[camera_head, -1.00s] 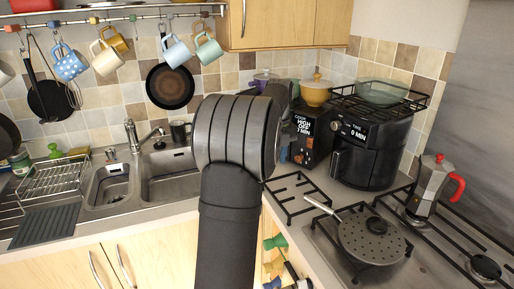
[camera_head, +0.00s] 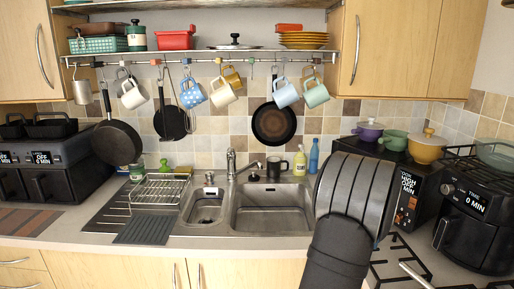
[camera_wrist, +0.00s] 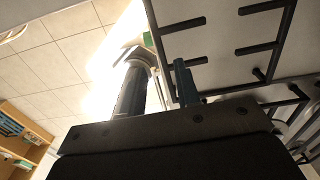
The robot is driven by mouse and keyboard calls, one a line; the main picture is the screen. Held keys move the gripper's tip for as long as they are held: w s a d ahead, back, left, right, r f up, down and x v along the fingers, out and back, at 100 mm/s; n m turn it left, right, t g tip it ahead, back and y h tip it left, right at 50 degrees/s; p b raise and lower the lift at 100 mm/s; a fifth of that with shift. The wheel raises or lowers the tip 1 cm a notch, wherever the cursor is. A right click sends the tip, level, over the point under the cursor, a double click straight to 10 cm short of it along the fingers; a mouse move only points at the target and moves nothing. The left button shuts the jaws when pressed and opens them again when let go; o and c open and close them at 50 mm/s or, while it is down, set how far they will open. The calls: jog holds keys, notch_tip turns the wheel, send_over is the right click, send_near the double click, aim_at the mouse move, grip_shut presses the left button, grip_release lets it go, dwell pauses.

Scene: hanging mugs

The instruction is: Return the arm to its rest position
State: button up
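My own dark arm link (camera_head: 354,195) fills the lower right of the head view. My gripper is hidden there. In the wrist view, my gripper (camera_wrist: 185,82) shows as a thin blue-grey finger shape above a dark body. Mugs hang from a wall rail: a white mug (camera_head: 133,97), a blue dotted mug (camera_head: 191,96), a cream mug (camera_head: 222,94), a yellow mug (camera_head: 233,78), a light blue mug (camera_head: 286,94) and a mint mug (camera_head: 316,95).
The sink (camera_head: 268,212) and dish rack (camera_head: 157,194) lie left of my arm. A black oven (camera_head: 410,185) with pots on top stands right behind it. A black air fryer (camera_head: 472,222) stands at the far right. Hob grates (camera_wrist: 225,30) fill the wrist view's upper right.

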notch_tip(320, 180, down, 7)
jog(key=shift+w+d+f, duration=0.1)
jog(key=shift+r, duration=0.35)
jog(key=shift+o, duration=0.4)
